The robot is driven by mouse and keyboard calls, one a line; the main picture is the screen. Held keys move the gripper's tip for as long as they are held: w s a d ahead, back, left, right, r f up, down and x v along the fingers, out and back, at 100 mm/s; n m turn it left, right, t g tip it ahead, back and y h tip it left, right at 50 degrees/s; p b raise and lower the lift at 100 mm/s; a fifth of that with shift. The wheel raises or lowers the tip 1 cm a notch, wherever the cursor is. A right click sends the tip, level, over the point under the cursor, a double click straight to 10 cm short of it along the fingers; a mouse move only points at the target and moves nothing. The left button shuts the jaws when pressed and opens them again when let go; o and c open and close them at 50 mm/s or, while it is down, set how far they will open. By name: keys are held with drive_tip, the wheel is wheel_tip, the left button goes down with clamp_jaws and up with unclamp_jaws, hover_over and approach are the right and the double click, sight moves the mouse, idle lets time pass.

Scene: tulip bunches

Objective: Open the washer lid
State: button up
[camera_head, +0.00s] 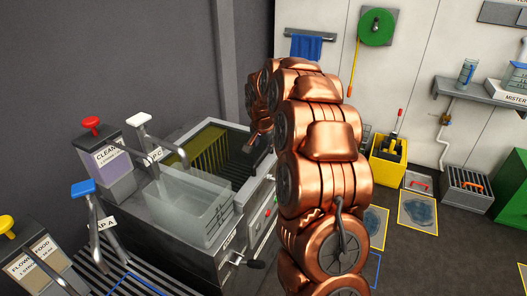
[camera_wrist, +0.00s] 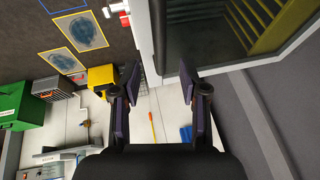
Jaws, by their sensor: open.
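The grey washer (camera_head: 257,227) stands left of my arm in the head view. Its rear compartment (camera_head: 205,148) shows a yellow ribbed inside within a pale rim; whether a clear lid covers it, I cannot tell. A clear box-like part (camera_head: 190,205) is in front of that compartment. In the wrist view the washer's pale rim (camera_wrist: 215,65) borders a dark area with yellow ribs (camera_wrist: 262,22). My gripper (camera_wrist: 158,86) is open and empty, its fingers apart near the rim's corner. In the head view my arm hides most of the gripper.
A yellow bucket (camera_head: 388,172), grey crate (camera_head: 466,190) and green box (camera_head: 512,190) stand right. A green hose reel (camera_head: 377,27) hangs on the wall.

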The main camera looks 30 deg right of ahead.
sight(263, 153)
drive_tip(key=shift+p+x, duration=0.6)
drive_tip(key=shift+x, duration=2.2)
drive_tip(key=shift+c, duration=0.4)
clamp_jaws()
